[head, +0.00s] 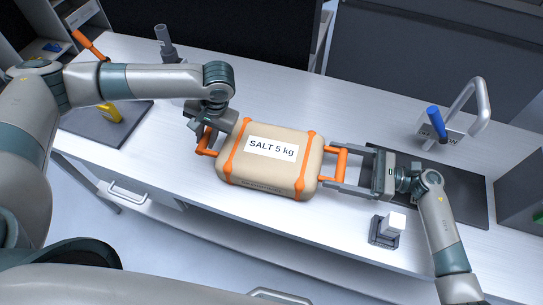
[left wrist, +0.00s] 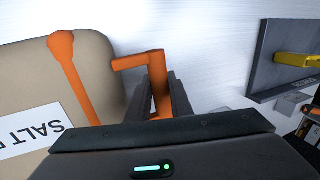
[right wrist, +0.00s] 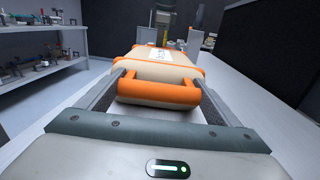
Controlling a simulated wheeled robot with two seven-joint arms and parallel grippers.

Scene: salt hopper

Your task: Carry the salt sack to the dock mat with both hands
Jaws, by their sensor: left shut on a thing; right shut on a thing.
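The salt sack (head: 268,160) is a tan block with orange straps, a "SALT 5 kg" label and an orange handle at each end. My left gripper (head: 207,140) is shut on its left handle (left wrist: 138,61). My right gripper (head: 338,166) is shut on its right handle (right wrist: 158,91). The sack is over the middle of the white table; I cannot tell whether it touches the top. A dark mat (head: 467,196) lies right, partly hidden by my right arm. Another dark mat (head: 78,124) lies left. I cannot tell which is the dock mat.
A yellow item (head: 108,113) lies on the left mat. A grey post (head: 166,45) stands at the back left. A blue-handled lever (head: 436,121) and curved metal pipe (head: 474,92) stand back right. A small white block (head: 394,222) on a dark base is near the front right.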

